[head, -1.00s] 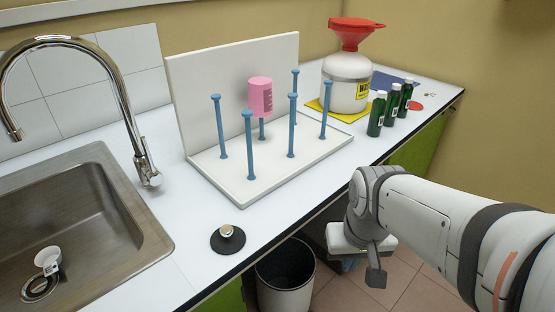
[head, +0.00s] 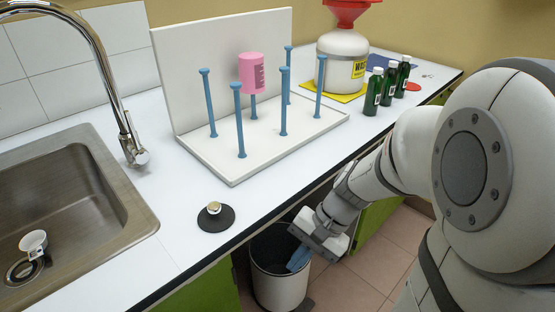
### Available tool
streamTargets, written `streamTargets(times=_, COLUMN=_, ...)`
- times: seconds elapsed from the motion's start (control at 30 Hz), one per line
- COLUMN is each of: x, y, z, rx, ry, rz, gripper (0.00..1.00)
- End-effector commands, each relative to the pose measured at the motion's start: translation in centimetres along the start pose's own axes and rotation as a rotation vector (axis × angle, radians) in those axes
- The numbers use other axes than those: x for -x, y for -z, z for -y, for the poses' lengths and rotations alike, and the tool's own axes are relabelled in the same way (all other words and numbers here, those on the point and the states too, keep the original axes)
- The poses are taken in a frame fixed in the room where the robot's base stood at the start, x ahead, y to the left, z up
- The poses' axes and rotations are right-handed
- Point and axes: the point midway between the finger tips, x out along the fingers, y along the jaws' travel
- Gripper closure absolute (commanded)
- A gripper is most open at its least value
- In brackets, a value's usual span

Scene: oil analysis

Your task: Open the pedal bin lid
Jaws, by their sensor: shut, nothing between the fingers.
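The pedal bin (head: 279,290) stands on the floor under the counter's front edge, a pale round bin with a dark top. I cannot tell whether that dark area is a lid or the open inside. My gripper (head: 299,259) is shut and empty, pointing down at the right part of the bin's top. Its fingertips overlap the dark area in the picture, and I cannot tell whether they touch it. A dark piece that may be the pedal (head: 306,305) shows low at the bin's right side.
The counter edge (head: 190,277) runs close above the bin. On the counter are a black round stand (head: 216,223), a drying rack (head: 225,172) with a pink container (head: 252,73), green bottles (head: 372,98), a white canister (head: 338,65) and a sink (head: 85,210). Tiled floor is free at the right.

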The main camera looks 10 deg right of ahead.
Motion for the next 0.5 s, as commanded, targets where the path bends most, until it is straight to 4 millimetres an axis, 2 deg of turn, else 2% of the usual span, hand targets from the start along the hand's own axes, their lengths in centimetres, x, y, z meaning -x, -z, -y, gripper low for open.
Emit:
streamTargets(times=0.03, x=-1.7, y=1.4, z=-0.1, rx=-0.103, ry=0.074, rz=0.056, gripper=1.00)
streamTargets(times=0.2, x=-4.3, y=5.7, z=1.0, rx=-0.432, ry=0.363, rz=0.212, gripper=1.00)
streamTargets(times=0.37, x=-5.6, y=11.9, z=0.8, rx=-0.737, ry=0.657, rz=0.313, gripper=1.00)
streamTargets(times=0.5, x=-6.3, y=17.8, z=-1.1, rx=-0.976, ry=0.909, rz=0.360, gripper=1.00)
